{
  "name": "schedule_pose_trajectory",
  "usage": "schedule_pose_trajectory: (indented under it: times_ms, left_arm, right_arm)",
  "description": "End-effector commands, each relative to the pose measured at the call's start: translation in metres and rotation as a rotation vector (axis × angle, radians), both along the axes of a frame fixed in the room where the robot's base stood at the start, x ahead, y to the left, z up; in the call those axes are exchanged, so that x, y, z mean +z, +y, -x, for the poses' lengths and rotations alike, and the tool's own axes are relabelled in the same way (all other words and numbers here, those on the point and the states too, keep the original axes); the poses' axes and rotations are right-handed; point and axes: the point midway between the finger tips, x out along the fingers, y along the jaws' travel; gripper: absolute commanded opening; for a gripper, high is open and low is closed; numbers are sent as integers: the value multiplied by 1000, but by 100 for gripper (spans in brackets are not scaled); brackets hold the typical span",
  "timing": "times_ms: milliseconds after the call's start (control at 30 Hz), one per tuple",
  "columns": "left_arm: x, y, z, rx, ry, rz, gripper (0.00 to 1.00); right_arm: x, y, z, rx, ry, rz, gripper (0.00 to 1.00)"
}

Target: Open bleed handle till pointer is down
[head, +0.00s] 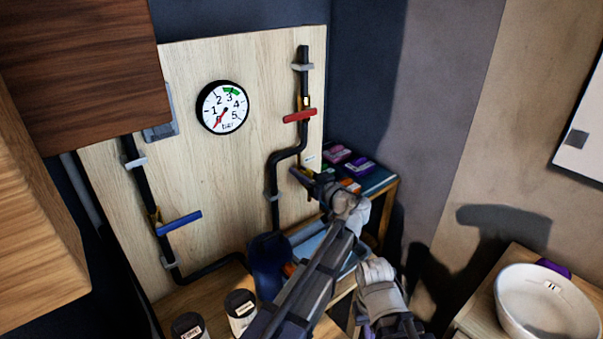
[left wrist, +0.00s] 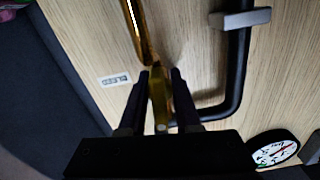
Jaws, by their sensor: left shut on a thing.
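The pressure gauge (head: 222,107) is on the wooden board, with a green band near the 3. Its red pointer slants to the lower left, below the 1. The gauge also shows at the lower right of the left wrist view (left wrist: 273,149). My left gripper (head: 313,183) is at the board's lower right edge. In the left wrist view its two dark fingers (left wrist: 161,98) are shut on the yellow bleed handle (left wrist: 160,88). A small label (left wrist: 115,81), seemingly reading BLEED, is beside the handle. In the head view the gripper partly hides the handle.
A red lever (head: 299,115) is above my gripper and a blue lever (head: 180,223) is at left. Black pipe (head: 274,215) runs down the board. A blue jug (head: 268,265) and two jars stand below. A white basin (head: 547,303) is at right.

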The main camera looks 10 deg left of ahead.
Motion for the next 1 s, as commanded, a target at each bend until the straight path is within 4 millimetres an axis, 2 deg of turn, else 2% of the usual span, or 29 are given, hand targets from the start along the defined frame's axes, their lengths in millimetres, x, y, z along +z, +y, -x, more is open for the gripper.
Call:
schedule_pose_trajectory:
  times_ms: [600,633,700,767,1000]
  left_arm:
    - [0,0,1,-1,-33,27,0]
    - [0,0,1,-1,-33,27,33]
    - [0,0,1,-1,-33,27,41]
    - [0,0,0,-1,-32,27,45]
    - [0,0,1,0,-33,26,45]
  right_arm:
    - [0,0,0,0,0,0,0]
    - [0,0,0,0,0,0,0]
    - [0,0,0,0,0,0,0]
    - [0,0,0,0,0,0,0]
    - [0,0,0,0,0,0,0]
